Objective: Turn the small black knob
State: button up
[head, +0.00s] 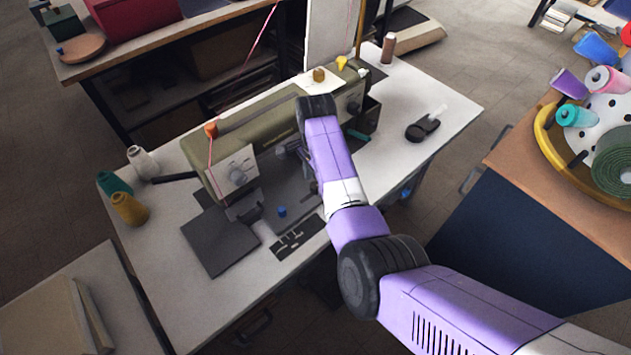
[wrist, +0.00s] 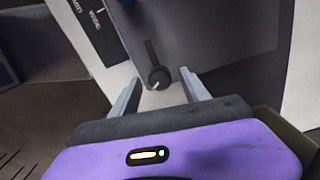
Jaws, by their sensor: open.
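The small black knob (wrist: 159,78) shows in the wrist view, round with a light mark on its edge. It sits at the lower end of a dark strip on a grey panel (wrist: 215,35). My gripper (wrist: 160,80) is open, with one finger to the left of the knob and one to the right. The knob shows between the fingertips, with gaps at both sides; I cannot tell how far it is in depth. In the head view my arm reaches over an olive sewing machine (head: 262,128). There my arm hides the fingers and I cannot pick out the knob.
The machine stands on a white table (head: 165,235). Thread cones, including a mustard one (head: 129,209), stand at its left. A dark tape dispenser (head: 422,129) lies at the right. A yellow tray (head: 552,150) with spools is on a wooden table farther right.

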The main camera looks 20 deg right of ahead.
jog(key=shift+f, duration=0.6)
grip_shut()
